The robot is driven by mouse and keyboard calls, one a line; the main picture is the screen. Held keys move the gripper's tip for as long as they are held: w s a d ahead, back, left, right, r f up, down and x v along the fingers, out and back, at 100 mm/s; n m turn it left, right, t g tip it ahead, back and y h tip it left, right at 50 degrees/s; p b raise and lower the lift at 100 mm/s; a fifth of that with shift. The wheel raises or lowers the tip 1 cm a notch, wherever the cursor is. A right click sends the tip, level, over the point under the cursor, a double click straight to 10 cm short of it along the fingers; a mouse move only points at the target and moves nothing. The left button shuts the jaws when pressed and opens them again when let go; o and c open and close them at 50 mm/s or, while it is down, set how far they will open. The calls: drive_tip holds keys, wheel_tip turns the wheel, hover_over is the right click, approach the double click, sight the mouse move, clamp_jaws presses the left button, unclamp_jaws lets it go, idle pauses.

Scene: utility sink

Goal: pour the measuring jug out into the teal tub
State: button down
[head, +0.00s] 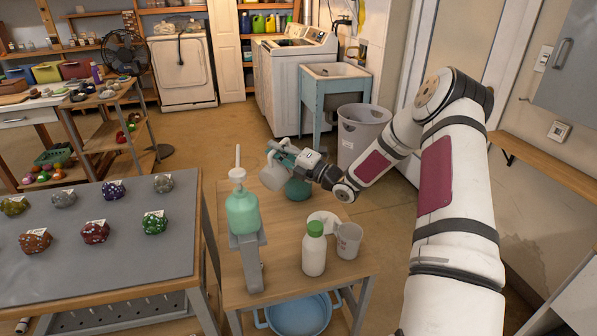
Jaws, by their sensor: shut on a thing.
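My gripper (284,156) is shut on a pale grey jug (271,176), which I take to be the measuring jug. The jug is held tilted above the far part of the wooden table. The teal tub (299,190) stands on the table just right of the jug and below my gripper. The jug and my gripper hide part of the tub. I cannot see the inside of the jug or the tub, and no stream of liquid shows.
A mint pump bottle (243,211) on a grey stand (249,262), a white bottle with a green cap (314,254), a whitish cup (348,241) and a white round piece (322,218) stand nearer. A blue basin (298,318) is below. A grey table (110,235) with several stones adjoins left.

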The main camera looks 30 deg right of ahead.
sight(273, 176)
drive_tip(key=shift+s+a+f+n, duration=0.25)
drive_tip(key=shift+a+n, duration=0.15)
drive_tip(key=shift+a, duration=0.1)
drive_tip(key=shift+s+a+f+n+g+y+b, duration=0.15)
drive_tip(key=shift+a+f+n+g+y, duration=0.05)
drive_tip(key=shift+a+f+n, duration=0.4)
drive_tip(key=shift+s+a+f+n+g+y+b, duration=0.15)
drive_tip(key=shift+a+f+n+g+y, duration=0.05)
drive_tip(key=shift+a+f+n, duration=0.35)
drive_tip(key=shift+s+a+f+n+y, duration=0.15)
drive_tip(key=shift+a+n, duration=0.1)
drive_tip(key=shift+n, duration=0.4)
drive_tip(key=shift+s+a+n+y, duration=0.15)
drive_tip(key=shift+a+n, duration=0.05)
drive_tip(key=shift+n, duration=0.4)
drive_tip(key=shift+a+f+n+g+b, duration=0.2)
drive_tip(key=shift+f+n+b, duration=0.1)
drive_tip(key=shift+f+n, duration=0.25)
drive_tip(key=shift+a+f+n+g+b, duration=0.1)
drive_tip(key=shift+f+n+g+b, duration=0.15)
drive_tip(key=shift+f+n, duration=0.3)
drive_tip(key=shift+s+a+r+n+g+p, duration=0.1)
drive_tip(key=shift+s+a+n+g+p, duration=0.3)
drive_tip(key=shift+a+n, duration=0.8)
drive_tip(key=shift+s+a+f+n+g+p, duration=0.15)
drive_tip(key=shift+s+a+n, duration=0.35)
drive_tip(key=shift+n, duration=1.45)
drive_tip(key=shift+s+a+r+n+g+p, duration=0.15)
drive_tip(key=shift+s+a+n+g+p, duration=0.2)
drive_tip(key=shift+a+n, duration=0.85)
